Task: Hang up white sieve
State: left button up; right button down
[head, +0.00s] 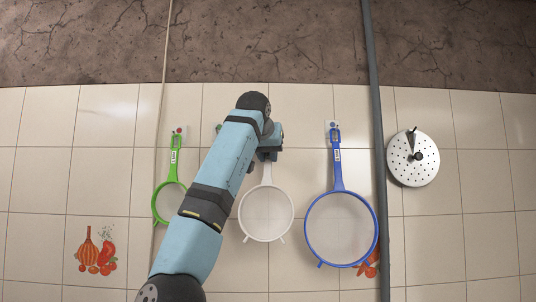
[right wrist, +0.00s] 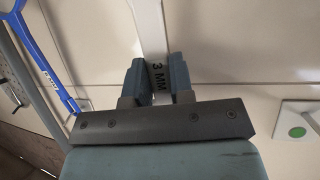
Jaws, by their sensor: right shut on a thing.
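The white sieve (head: 266,213) hangs with its bowl down in front of the tiled wall, between the green and blue sieves. My right gripper (head: 268,155) is shut on the upper part of its handle. In the right wrist view, the white handle (right wrist: 150,25), marked "3 MM", sits between the two fingers (right wrist: 157,75). A white wall hook plate with a green dot (right wrist: 298,132) is apart from the handle. In the head view this plate (head: 218,128) shows just left of my arm, partly hidden by it. The handle's top end is hidden by my gripper. My left gripper is out of view.
A green sieve (head: 169,200) hangs at left from a red-dotted hook. A blue sieve (head: 339,190) hangs at right from its own hook plate. A dark vertical pole (head: 378,150) stands beside it, and a white perforated disc (head: 413,170) is farther right.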

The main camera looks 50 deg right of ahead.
jog(key=c, duration=1)
grip_release()
jog(key=shift+o, duration=0.4)
jog(key=shift+a, duration=0.1)
jog(key=shift+s+a+r, duration=0.15)
jog(key=shift+a, duration=0.05)
jog(key=b+v, duration=0.3)
jog(key=v, duration=1)
